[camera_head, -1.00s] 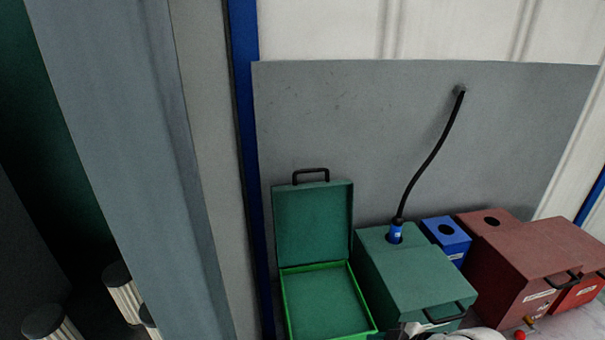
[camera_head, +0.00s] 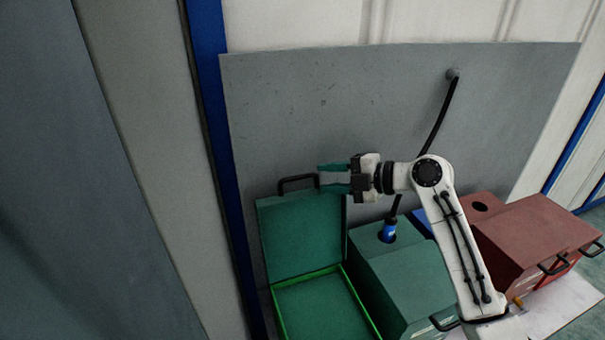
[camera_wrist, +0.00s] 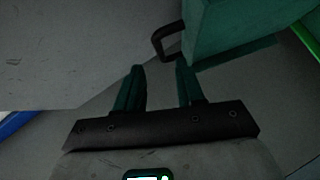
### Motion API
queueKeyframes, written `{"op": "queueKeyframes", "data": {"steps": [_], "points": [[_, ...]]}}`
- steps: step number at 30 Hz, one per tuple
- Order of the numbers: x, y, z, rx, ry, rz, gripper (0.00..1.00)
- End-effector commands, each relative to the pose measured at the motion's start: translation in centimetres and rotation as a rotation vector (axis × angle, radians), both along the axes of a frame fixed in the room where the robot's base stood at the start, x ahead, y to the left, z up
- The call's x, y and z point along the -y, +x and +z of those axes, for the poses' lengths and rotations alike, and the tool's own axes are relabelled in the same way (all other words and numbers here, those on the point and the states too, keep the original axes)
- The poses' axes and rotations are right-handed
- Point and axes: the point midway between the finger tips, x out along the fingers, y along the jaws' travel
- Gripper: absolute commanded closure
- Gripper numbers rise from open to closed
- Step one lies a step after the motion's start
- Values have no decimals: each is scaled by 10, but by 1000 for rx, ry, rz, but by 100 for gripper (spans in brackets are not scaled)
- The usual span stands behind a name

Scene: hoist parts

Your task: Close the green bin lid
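The green bin (camera_head: 375,318) at the lower middle of the head view stands open. Its lid (camera_head: 300,240) is raised upright at the back, with a black handle (camera_head: 298,182) on its top edge. The lid also shows at the upper right of the wrist view (camera_wrist: 235,28), with its handle (camera_wrist: 160,42) just beyond the fingertips. My gripper (camera_head: 320,178) is beside the handle, on its right, with its green fingers pointing left. The fingers are apart with nothing between them, as the wrist view (camera_wrist: 157,70) also shows.
A closed green box (camera_head: 400,270) with a blue plug and black cable stands right of the open bin. Red boxes (camera_head: 540,232) stand further right. A grey panel (camera_head: 290,110) rises close behind the lid, and a blue post (camera_head: 215,120) stands to the left.

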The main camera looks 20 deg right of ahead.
Motion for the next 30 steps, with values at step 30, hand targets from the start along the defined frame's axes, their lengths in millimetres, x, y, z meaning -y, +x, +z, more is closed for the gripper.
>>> {"op": "queueKeyframes", "data": {"steps": [30], "points": [[-47,46,-20,-1,0,-1,81]]}}
